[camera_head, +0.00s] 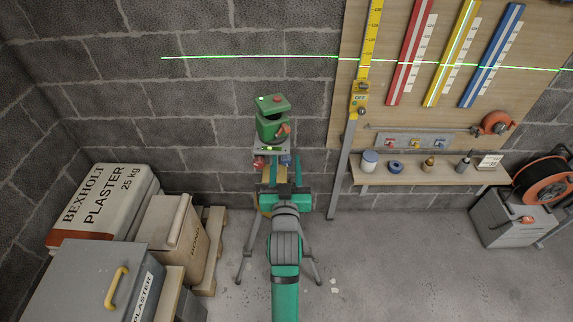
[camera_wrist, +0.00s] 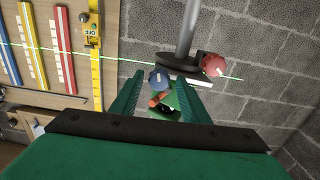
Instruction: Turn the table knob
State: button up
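A green laser level (camera_head: 273,118) stands on a small grey table (camera_head: 268,149) on a tripod against the block wall. A red knob (camera_head: 258,162) and a blue knob (camera_head: 286,160) sit below the table; the frames do not label either as the table knob. My gripper (camera_head: 283,164) reaches up in front of them. In the wrist view, my gripper (camera_wrist: 160,80) is open, its two teal fingers apart. The blue knob (camera_wrist: 158,77) appears between the fingertips; contact cannot be told. The red knob (camera_wrist: 214,65) lies outside the right finger.
A green laser line (camera_head: 250,57) crosses the wall and board. Plaster bags (camera_head: 105,205) and a grey box (camera_head: 85,285) stand left. A shelf (camera_head: 430,175) with small containers is right. Tripod legs (camera_head: 244,255) spread below. Floor at right is mostly clear.

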jog(key=s, duration=1)
jog(key=shift+s, duration=0.35)
jog(key=shift+s, duration=0.15)
jog(key=s+f+g, duration=0.1)
jog(key=s+f, duration=0.3)
jog(key=s, duration=0.7)
jog(key=s+f, duration=0.4)
jog(key=s, duration=0.8)
jog(key=s+f+g, duration=0.1)
jog(key=s+f, duration=0.3)
jog(key=s, duration=0.7)
jog(key=shift+s+d+f+g, duration=0.2)
jog(key=shift+d+f+g, duration=0.1)
jog(key=shift+d+f, duration=0.1)
jog(key=shift+s, duration=0.1)
